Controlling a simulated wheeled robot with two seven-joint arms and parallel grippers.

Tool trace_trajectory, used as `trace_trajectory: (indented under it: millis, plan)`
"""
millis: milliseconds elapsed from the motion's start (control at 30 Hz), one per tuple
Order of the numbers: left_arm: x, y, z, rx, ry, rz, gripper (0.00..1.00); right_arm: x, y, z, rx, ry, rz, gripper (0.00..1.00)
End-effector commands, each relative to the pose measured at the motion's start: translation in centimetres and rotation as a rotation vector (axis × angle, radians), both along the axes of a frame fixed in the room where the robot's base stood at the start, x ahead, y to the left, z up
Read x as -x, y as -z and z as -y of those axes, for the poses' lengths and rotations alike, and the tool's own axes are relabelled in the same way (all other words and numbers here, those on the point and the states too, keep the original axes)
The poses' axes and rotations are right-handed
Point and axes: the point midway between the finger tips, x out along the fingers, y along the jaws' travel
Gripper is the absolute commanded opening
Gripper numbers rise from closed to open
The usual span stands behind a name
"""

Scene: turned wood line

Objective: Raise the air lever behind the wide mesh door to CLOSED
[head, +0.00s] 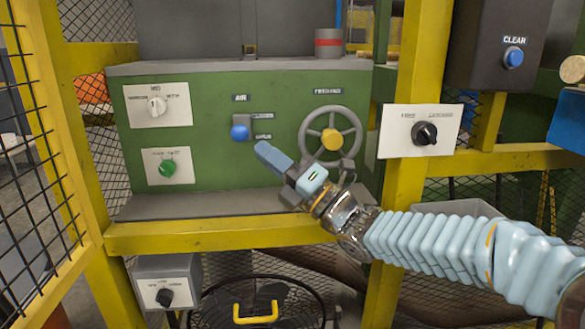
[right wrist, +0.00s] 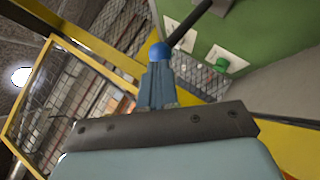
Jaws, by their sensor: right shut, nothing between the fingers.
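The air lever has a blue ball knob (head: 239,132) on a green panel (head: 210,100), under the AIR label. The knob sits low, level with the lower of the two labels beside it. My right gripper (head: 262,149) is shut and empty, its fingertips just right of and below the knob. In the right wrist view the blue knob (right wrist: 160,51) and its dark rod (right wrist: 190,26) show right beyond the shut fingertips (right wrist: 158,68); I cannot tell if they touch. The yellow-framed mesh door (head: 60,190) stands swung aside at the left. My left gripper is not in view.
A handwheel (head: 331,153) is right of the lever, close to my right gripper. A white selector (head: 156,106) and green knob (head: 167,168) are at the left of the panel. A yellow rail (head: 200,236) runs below, and a yellow post (head: 415,70) stands right.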

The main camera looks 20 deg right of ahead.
Motion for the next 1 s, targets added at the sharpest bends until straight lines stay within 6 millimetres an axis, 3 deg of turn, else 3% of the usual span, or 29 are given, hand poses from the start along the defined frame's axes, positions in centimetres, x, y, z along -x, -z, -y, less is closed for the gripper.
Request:
trace_trajectory:
  millis: [200, 633, 900, 1000]
  plan:
    - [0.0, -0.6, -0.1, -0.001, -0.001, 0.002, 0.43, -1.5, -1.0, -1.1, 0.0, 0.0, 0.001, 0.0]
    - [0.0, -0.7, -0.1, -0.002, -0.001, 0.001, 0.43, -1.7, -1.3, -1.2, -0.002, 0.0, -0.005, 0.0]
    - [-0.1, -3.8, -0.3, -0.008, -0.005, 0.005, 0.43, -2.0, -5.4, -1.1, -0.061, 0.0, -0.215, 0.0]
    - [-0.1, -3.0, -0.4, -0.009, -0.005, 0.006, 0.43, -2.5, -5.8, -1.0, -0.07, 0.0, -0.241, 0.0]
